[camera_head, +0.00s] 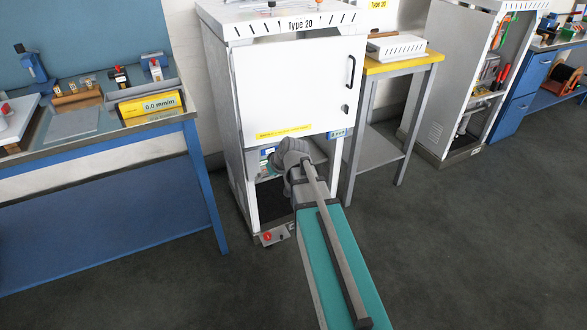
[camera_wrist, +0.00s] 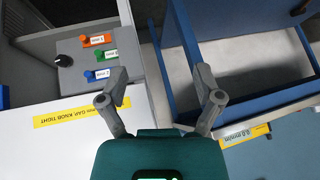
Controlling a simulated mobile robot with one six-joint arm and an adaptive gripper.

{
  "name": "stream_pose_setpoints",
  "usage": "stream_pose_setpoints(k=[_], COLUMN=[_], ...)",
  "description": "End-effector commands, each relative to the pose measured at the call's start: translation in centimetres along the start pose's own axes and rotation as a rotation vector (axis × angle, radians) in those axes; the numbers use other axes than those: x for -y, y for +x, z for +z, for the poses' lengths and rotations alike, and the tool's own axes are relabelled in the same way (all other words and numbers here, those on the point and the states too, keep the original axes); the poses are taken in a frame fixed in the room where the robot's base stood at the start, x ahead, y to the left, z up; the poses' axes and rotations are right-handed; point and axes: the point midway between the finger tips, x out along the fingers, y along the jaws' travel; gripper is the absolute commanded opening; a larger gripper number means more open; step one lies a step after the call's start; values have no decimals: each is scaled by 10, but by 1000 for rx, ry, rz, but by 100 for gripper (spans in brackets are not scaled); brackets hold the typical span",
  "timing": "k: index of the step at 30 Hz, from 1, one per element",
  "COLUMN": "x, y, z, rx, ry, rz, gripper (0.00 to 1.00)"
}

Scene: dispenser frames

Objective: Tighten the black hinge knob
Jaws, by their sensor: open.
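In the wrist view, a small black knob (camera_wrist: 63,60) stands on a grey panel at the upper left. Orange (camera_wrist: 97,40), green (camera_wrist: 104,55) and blue (camera_wrist: 98,75) labelled pieces are on the same panel. I cannot tell whether this is the hinge knob. My gripper (camera_wrist: 160,98) is open and empty, to the right of the knob and apart from it. In the head view my arm hides most of the lower opening of the white cabinet (camera_head: 290,90), and I cannot make out the knob there.
The cabinet's white door bears a yellow label (camera_head: 283,131), partly readable as "KNOB TIGHT" in the wrist view (camera_wrist: 80,112). A blue-framed bench (camera_head: 205,185) stands left. A yellow-edged table (camera_head: 405,62) stands right. A red-knobbed box (camera_head: 267,238) sits low at the cabinet front. Front floor is clear.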

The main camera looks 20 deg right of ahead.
Motion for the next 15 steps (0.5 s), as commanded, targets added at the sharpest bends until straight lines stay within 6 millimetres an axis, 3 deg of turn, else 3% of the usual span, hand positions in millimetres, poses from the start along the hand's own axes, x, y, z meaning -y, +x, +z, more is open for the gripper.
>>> stream_pose_setpoints(k=[1, 3, 15], x=[-14, -28, -114], y=[17, 27, 72], z=[1, -3, -22], rx=[-32, -75, -326], ry=[0, -4, -17], rz=[0, -2, 32], gripper=[84, 84, 84])
